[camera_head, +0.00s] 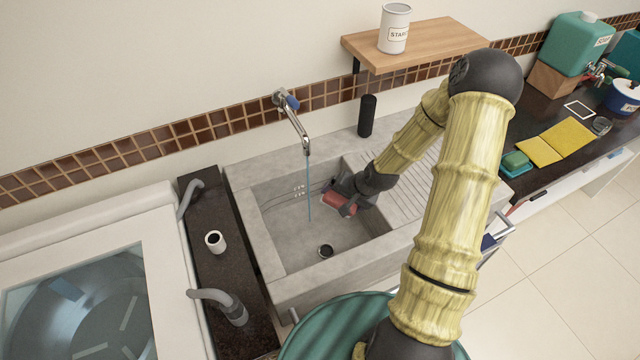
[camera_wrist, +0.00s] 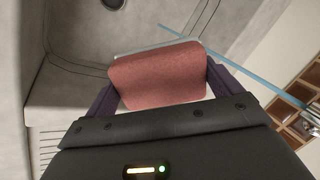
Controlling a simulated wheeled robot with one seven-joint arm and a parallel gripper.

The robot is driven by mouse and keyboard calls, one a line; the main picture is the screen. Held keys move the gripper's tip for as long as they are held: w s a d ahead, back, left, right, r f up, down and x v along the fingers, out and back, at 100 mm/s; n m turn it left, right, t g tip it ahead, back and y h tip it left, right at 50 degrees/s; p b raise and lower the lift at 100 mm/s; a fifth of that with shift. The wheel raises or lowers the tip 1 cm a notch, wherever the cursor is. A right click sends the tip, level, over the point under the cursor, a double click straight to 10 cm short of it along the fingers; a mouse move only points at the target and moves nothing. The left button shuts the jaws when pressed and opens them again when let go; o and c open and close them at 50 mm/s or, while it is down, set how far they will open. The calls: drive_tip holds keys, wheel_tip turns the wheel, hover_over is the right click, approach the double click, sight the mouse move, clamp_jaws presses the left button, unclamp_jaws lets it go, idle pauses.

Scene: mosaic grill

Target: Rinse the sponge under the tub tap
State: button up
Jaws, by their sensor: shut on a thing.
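A red sponge (camera_wrist: 158,76) is held between the two fingers of my gripper (camera_wrist: 160,85), with a pale edge showing along its far side. In the head view my gripper (camera_head: 345,200) is inside the grey stone tub (camera_head: 280,255), at its right side, with the sponge (camera_head: 340,202) low in it. The tap (camera_head: 295,120) on the wall has a blue knob, and a thin blue stream of water (camera_head: 309,190) falls from it into the tub. The stream is left of the sponge and apart from it in the head view. In the wrist view the stream (camera_wrist: 225,50) passes beyond the sponge.
The drain (camera_head: 325,251) is in the tub floor. A ribbed draining board adjoins the tub on the right. A black cylinder (camera_head: 367,116) stands behind the tub. A wooden shelf (camera_head: 430,45) with a white tin (camera_head: 394,28) hangs above. A dark ledge (camera_head: 225,265) with curved grey pipes lies left.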

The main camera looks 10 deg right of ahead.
drive_tip(key=shift+r, duration=0.1)
drive_tip(key=shift+s+d+r+p, duration=0.3)
drive_tip(key=shift+s+r+p, duration=0.1)
drive_tip(key=shift+p, duration=0.15)
drive_tip(key=s+d+r+p, duration=0.2)
drive_tip(key=s+r+p, duration=0.1)
drive_tip(key=shift+s, duration=0.2)
idle(0.7)
drive_tip(key=w+a+f+n+g+y, duration=0.2)
drive_tip(key=a+f+n+g, duration=0.1)
drive_tip(key=a+f+n, duration=0.3)
drive_tip(key=shift+w+a+n, duration=0.4)
drive_tip(key=shift+a+n, duration=0.3)
drive_tip(key=shift+a, duration=0.05)
drive_tip(key=shift+f, duration=0.1)
